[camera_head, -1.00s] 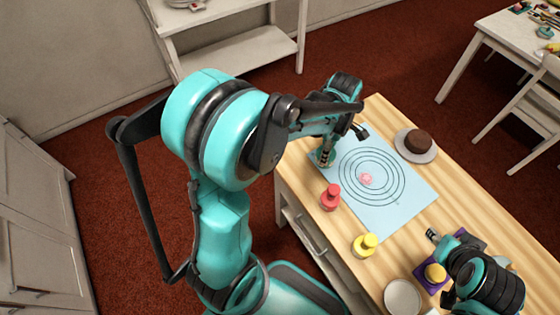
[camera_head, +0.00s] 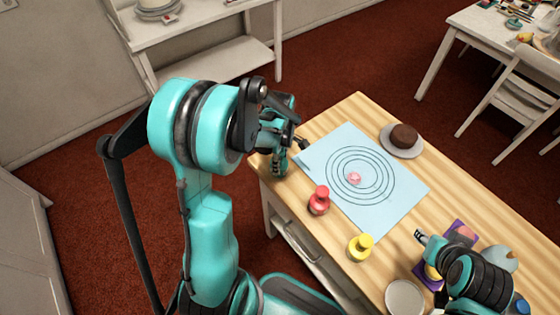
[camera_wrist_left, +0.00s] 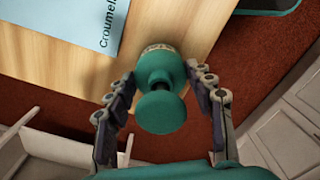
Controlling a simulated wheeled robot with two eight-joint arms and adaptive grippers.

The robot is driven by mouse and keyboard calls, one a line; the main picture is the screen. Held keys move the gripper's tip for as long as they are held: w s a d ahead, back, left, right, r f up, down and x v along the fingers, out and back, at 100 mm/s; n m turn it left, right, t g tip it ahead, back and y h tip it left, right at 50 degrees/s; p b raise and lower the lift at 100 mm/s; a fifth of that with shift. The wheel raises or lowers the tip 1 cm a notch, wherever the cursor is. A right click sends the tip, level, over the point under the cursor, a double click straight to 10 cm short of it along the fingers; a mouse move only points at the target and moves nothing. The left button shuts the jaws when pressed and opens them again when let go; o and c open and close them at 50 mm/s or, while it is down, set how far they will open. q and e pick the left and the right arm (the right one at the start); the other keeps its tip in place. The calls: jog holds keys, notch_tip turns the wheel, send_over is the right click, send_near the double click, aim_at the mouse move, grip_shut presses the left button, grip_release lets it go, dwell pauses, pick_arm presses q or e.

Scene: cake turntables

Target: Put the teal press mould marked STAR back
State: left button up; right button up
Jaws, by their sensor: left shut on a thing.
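My left gripper (camera_head: 279,168) is at the table's left end, beside the blue mat. In the left wrist view its two fingers (camera_wrist_left: 160,98) are shut on the teal press mould (camera_wrist_left: 161,112) by its neck. The round knob faces the camera. The mould's base is against or just above the bare wood, and I cannot tell which. Its pale label is too small to read surely. In the head view the gripper mostly hides the mould. My right gripper (camera_head: 418,237) is beside the purple pad, and its jaw opening is unclear.
On the wooden table (camera_head: 430,200) lies the blue mat (camera_head: 388,213) with rings and a pink piece (camera_head: 354,178). A red mould (camera_head: 319,201) and a yellow mould (camera_head: 360,248) stand along its near side. A brown cake (camera_head: 403,135) sits behind on a plate. A pale dish (camera_head: 405,298) is at front right.

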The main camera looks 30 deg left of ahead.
pick_arm(q)
jog(key=shift+r, duration=0.1)
jog(key=o, duration=1.4)
